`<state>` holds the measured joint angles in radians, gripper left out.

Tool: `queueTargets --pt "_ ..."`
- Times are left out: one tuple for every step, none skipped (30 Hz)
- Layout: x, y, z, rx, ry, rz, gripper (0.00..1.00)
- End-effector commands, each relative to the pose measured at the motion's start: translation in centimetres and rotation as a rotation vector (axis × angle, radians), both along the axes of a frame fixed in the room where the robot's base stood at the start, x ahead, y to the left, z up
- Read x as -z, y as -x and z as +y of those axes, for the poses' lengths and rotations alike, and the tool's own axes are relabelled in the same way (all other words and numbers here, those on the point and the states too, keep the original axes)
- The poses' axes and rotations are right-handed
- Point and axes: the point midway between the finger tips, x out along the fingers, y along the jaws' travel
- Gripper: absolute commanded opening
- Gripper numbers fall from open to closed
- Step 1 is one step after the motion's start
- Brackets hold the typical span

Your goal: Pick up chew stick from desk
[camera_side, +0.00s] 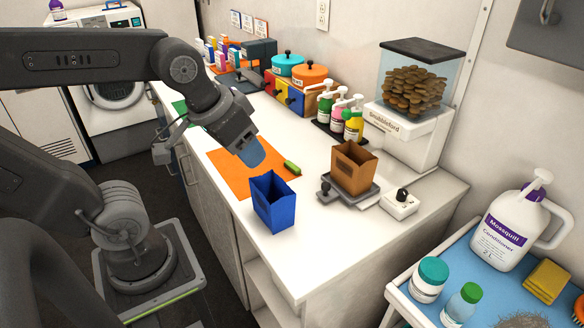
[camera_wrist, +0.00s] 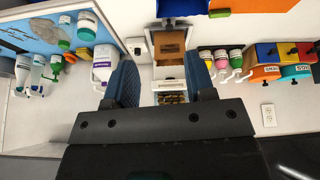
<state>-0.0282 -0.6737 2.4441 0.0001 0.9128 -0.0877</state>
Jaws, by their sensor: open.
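A short green stick (camera_side: 292,167), which looks like the chew stick, lies on the white desk (camera_side: 310,235) at the right edge of the orange mat (camera_side: 232,180). My gripper (camera_side: 251,157) is above the orange mat, to the left of the green stick and apart from it. Its blue fingers overlap in the side view. In the wrist view my gripper (camera_wrist: 161,62) shows two blue fingers spread apart with nothing held between them.
A blue open box (camera_side: 272,203) stands in front of the mat. A brown box (camera_side: 353,168) sits on a grey scale to the right. Pump bottles (camera_side: 340,112), colored bins and a treat dispenser (camera_side: 408,125) line the back. A blue-topped cart (camera_side: 480,275) stands at the right.

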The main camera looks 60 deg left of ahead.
Motion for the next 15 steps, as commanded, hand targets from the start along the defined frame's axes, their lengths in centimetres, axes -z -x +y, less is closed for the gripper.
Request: queueTargets --pt "-0.2 -1.3 0.6 -0.070 0.024 0.027 0.50" --pt "-0.3 -2.1 0.9 -0.122 0.043 0.043 0.50" --pt "-0.4 -3.3 1.5 -0.200 0.068 0.067 0.50" --pt "-0.5 -4.3 2.0 -0.263 0.089 0.084 0.50" --pt "-0.5 -5.3 2.6 -0.328 0.109 0.103 0.50" --pt "-0.4 -6.6 3.4 -0.414 0.136 0.126 0.50" --pt "-0.3 -7.6 4.0 -0.479 0.154 0.142 0.50" --pt "-0.1 -8.6 4.7 -0.545 0.173 0.159 0.50" --pt "0.2 -9.9 5.6 -0.633 0.197 0.180 0.50" --pt "0.5 -10.8 6.4 -0.699 0.214 0.196 0.50" --pt "0.9 -11.8 7.1 -0.764 0.230 0.209 0.50" --pt "1.5 -13.0 8.2 -0.854 0.251 0.230 0.50" --pt "2.0 -13.9 9.1 -0.921 0.266 0.245 0.50" --pt "2.5 -14.7 9.9 -0.986 0.280 0.258 0.50" --pt "3.3 -15.7 11.0 -1.071 0.297 0.275 0.50"
